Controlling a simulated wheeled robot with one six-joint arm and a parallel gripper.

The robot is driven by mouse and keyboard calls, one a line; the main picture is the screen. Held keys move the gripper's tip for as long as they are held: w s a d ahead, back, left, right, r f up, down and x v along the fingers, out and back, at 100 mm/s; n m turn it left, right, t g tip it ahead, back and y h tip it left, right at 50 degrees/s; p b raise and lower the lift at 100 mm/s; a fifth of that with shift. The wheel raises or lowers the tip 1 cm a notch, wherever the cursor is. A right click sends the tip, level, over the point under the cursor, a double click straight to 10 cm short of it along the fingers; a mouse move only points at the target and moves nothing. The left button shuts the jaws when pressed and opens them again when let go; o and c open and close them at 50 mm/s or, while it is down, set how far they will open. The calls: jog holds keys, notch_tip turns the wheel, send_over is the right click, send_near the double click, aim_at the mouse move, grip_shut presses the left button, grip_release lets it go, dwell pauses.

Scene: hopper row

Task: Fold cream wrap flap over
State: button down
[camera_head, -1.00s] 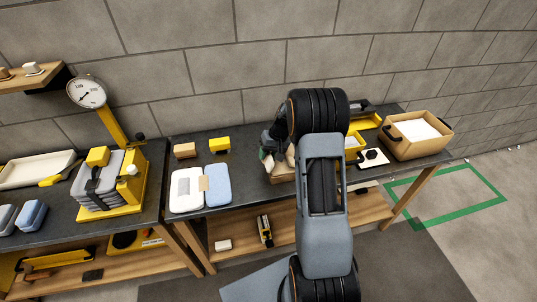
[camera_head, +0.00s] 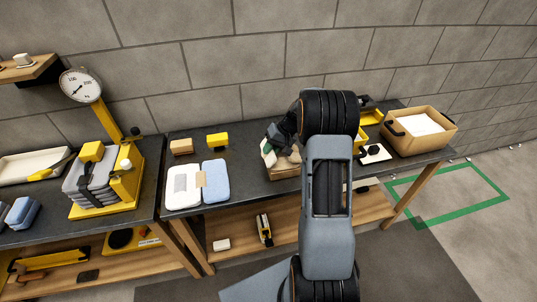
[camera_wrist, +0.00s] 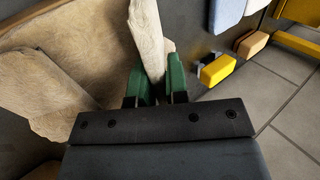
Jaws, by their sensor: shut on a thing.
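The cream wrap (camera_wrist: 55,75) fills the left of the wrist view, with crumpled, rough-edged sheets. One cream flap (camera_wrist: 148,38) stands up as a narrow strip between the green fingertips of my gripper (camera_wrist: 158,80). My gripper is shut on this flap. In the head view my gripper (camera_head: 268,152) is above the left side of a wooden tray (camera_head: 285,174) on the dark bench, and the cream wrap (camera_head: 285,164) shows just right of it. My arm hides the right part of the tray and wrap.
White (camera_head: 184,186) and blue (camera_head: 215,180) pads lie left of the tray. Yellow (camera_head: 218,140) and tan (camera_head: 182,147) blocks sit behind them. A cardboard box (camera_head: 420,142) stands at the right end. A yellow scale (camera_head: 120,180) is on the left bench.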

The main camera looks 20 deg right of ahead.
jog(key=c, duration=1.1)
grip_release()
jog(key=v, duration=1.4)
jog(key=shift+s+d+f+b, duration=0.1)
jog(key=shift+d+f+b, duration=0.1)
jog(key=shift+b, duration=0.1)
jog(key=shift+a, duration=0.1)
